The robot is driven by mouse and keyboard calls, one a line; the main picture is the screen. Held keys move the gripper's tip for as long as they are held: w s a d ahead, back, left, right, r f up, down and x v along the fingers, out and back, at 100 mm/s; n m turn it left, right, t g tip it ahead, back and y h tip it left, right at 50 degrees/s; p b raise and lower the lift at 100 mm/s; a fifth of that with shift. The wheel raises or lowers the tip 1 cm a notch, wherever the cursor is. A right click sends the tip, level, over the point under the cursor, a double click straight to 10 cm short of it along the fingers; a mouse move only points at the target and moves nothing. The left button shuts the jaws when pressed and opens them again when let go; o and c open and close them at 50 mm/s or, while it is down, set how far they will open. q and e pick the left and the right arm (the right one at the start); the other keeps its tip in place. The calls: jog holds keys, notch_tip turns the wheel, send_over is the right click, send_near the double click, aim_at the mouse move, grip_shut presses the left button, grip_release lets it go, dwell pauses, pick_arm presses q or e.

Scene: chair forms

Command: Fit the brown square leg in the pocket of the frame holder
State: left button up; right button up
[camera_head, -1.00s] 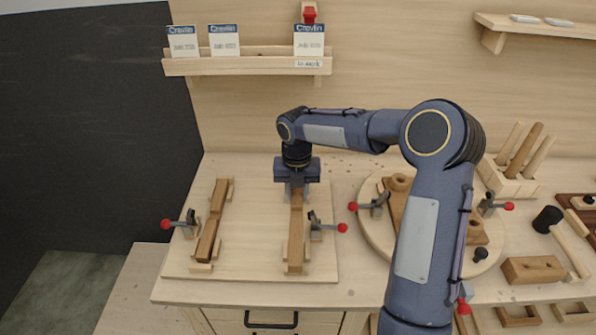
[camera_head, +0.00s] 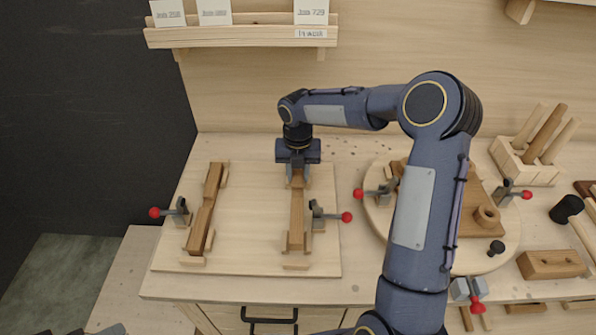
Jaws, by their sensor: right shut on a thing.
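My right gripper (camera_head: 298,172) points down at the far end of the right-hand brown square leg (camera_head: 297,222) and is shut on it. This leg lies lengthwise on the pale frame holder board (camera_head: 255,250), along its right side, between small wooden blocks. The gripper hides the leg's far end, so I cannot tell how deep it sits in its pocket. A second brown leg (camera_head: 203,225) lies, slightly slanted, along the board's left side.
Red-knobbed toggle clamps stand beside the left leg (camera_head: 180,212) and the right leg (camera_head: 320,216). A round board (camera_head: 480,258) with brown parts is at right, partly behind my arm. A peg rack (camera_head: 525,165) and mallet (camera_head: 567,208) lie farther right. The board's middle is clear.

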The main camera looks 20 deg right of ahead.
jog(key=shift+f+b, duration=0.95)
jog(key=shift+f, duration=0.25)
jog(key=shift+f+b, duration=0.7)
jog(key=shift+f, duration=0.45)
jog(key=shift+f, duration=0.3)
jog(key=o, duration=1.2)
jog(key=shift+c, duration=0.2)
jog(key=shift+r, duration=0.15)
